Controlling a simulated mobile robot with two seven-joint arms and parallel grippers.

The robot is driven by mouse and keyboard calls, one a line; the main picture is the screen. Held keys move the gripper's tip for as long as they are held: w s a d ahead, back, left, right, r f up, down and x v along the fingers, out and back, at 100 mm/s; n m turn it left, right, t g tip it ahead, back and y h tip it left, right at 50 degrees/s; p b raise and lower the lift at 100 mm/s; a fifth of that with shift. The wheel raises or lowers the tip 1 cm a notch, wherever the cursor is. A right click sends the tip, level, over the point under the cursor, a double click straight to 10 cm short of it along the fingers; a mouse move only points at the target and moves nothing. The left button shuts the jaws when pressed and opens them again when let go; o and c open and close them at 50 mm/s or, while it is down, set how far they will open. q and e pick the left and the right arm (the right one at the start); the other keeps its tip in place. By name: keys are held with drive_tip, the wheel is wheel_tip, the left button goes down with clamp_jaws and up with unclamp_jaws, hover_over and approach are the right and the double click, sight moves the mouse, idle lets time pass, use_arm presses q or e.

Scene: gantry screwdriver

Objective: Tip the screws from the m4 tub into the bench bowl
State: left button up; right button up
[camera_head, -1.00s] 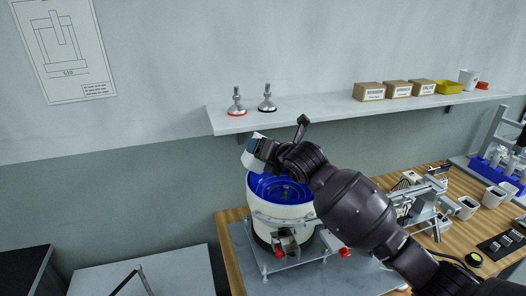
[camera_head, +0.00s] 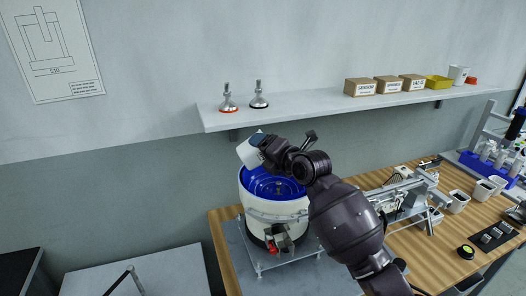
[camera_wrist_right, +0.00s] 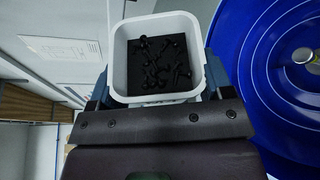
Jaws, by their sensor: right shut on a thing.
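The m4 tub (camera_head: 248,153) is a small white square tub above the left rear rim of the bench bowl, and it looks tilted in the head view. In the right wrist view the tub (camera_wrist_right: 121,55) holds several dark screws (camera_wrist_right: 160,62) on its dark floor. My right gripper (camera_head: 260,142) is shut on the tub, with a finger at each side in the wrist view. The bench bowl (camera_head: 265,187) is blue inside with stepped rings and a white outer wall. It also shows beside the tub in the wrist view (camera_wrist_right: 262,75). My left gripper is out of view.
The bowl stands on a grey plate (camera_head: 300,275) on the wooden bench (camera_head: 448,240). A wall shelf (camera_head: 310,112) with boxes and two footed mounts runs behind and above. A metal fixture (camera_head: 405,195) and small white cups (camera_head: 458,200) are to the right.

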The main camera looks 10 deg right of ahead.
drive_tip(key=shift+f+m+b, duration=0.3)
drive_tip(key=shift+m+b, duration=0.1)
drive_tip(key=shift+m, duration=0.1)
drive_tip(key=shift+d+r+m+t+y+p, duration=0.1)
drive_tip(key=shift+d+m+t+y+p, duration=0.15)
drive_tip(key=shift+m, duration=0.35)
drive_tip(key=shift+d+m+t+y+p, duration=0.15)
drive_tip(key=shift+m+t+y+p, duration=0.15)
drive_tip(key=shift+m, duration=0.3)
drive_tip(key=shift+w+d+m+b, duration=0.15)
drive_tip(key=shift+m+b, duration=0.25)
drive_tip(key=shift+b, duration=0.5)
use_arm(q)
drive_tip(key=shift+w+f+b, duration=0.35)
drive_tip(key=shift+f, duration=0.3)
use_arm(e)
drive_tip(key=shift+d+y, duration=0.1)
drive_tip(key=shift+y, duration=0.15)
drive_tip(key=shift+m, duration=0.3)
use_arm(q)
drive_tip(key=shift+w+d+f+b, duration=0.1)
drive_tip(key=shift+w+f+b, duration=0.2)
drive_tip(key=shift+b, duration=0.25)
use_arm(e)
drive_tip(key=shift+d+m+t, duration=0.15)
drive_tip(key=shift+m+t, duration=0.2)
drive_tip(key=shift+m, duration=0.05)
